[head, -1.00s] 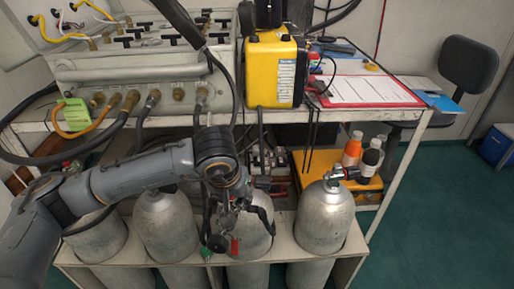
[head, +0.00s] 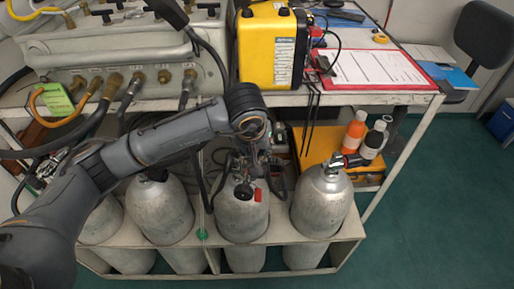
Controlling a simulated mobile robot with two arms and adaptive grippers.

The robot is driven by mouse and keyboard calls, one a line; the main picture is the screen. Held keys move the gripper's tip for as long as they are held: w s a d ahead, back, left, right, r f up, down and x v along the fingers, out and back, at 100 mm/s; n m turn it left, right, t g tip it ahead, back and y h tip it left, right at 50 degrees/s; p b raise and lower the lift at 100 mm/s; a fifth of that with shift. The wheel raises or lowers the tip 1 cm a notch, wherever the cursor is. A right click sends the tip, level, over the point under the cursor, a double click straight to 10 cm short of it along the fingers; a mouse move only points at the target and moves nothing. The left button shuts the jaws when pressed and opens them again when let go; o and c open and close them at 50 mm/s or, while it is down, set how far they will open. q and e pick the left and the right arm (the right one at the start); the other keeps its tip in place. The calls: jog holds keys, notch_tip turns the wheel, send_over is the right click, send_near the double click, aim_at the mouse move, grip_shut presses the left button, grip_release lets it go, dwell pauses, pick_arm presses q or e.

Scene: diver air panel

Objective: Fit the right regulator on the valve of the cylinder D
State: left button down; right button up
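My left gripper (head: 246,168) points down over the third cylinder from the left (head: 243,218). It appears shut on a dark regulator (head: 242,191) with a round black part, a red tag and a black hose; the fingers are small and dark. The regulator hangs in front of that cylinder's upper part, and I cannot tell whether it touches. The rightmost cylinder (head: 322,203) stands upright in the rack, its valve (head: 350,161) bare with a dark, red-marked knob. No letters are readable, so I cannot tell which cylinder is D. My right gripper is not in view.
A pale rack (head: 345,245) holds the cylinders. Behind stand an air panel (head: 120,62), a yellow case (head: 270,45) and a red clipboard (head: 375,68). Orange (head: 354,131) and white (head: 372,141) bottles stand behind the rightmost cylinder.

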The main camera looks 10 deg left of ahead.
pick_arm(q)
jog(key=shift+w+a, duration=0.4)
jog(key=w+a, duration=0.2)
jog(key=w+a+f+b, duration=0.1)
jog(key=w, duration=0.1)
jog(key=shift+w+a, duration=0.15)
jog(key=shift+a, duration=0.25)
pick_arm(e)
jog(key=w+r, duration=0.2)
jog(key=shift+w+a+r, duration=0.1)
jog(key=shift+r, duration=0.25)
pick_arm(q)
jog(key=shift+w+a, duration=0.15)
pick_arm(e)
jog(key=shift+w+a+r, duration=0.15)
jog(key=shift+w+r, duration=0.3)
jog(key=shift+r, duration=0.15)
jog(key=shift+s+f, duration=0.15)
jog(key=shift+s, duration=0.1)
pick_arm(q)
jog(key=shift+b, duration=0.3)
